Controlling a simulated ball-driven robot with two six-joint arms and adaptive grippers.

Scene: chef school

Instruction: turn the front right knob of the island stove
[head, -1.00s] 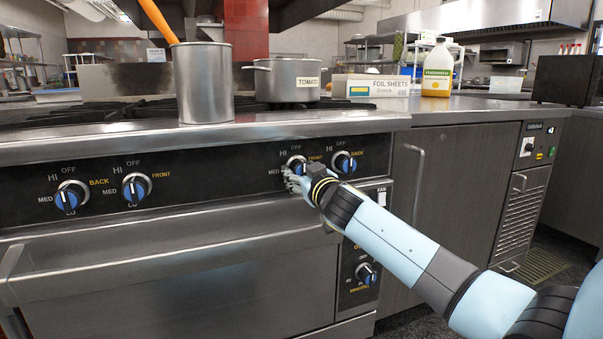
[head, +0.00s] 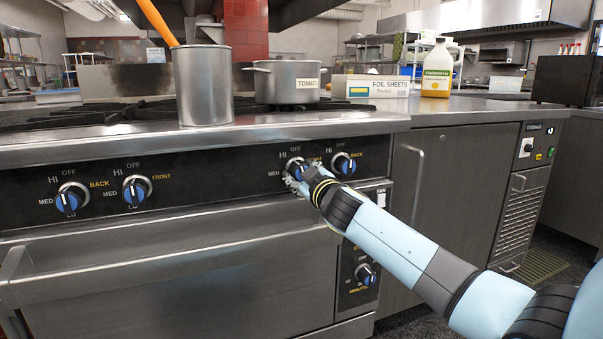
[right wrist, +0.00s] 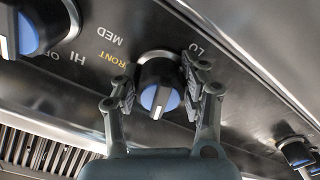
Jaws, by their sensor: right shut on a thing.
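The front right knob (head: 296,166) is black with a blue face and sits on the stove's black control panel, beside its FRONT label. In the right wrist view the same knob (right wrist: 158,88) shows between the two fingers, its white pointer line on the blue face. My right gripper (head: 292,178) reaches the knob from the lower right and is shut on it, with a finger on either side. In the head view the gripper hides part of the knob and its lower labels. My left gripper is not in view.
The back right knob (head: 343,164) is close to the right of my gripper. Two more knobs (head: 136,190) are at the left of the panel. A steel oven handle (head: 180,230) runs below. A pot (head: 287,82) and a tall steel container (head: 204,85) stand on the stove.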

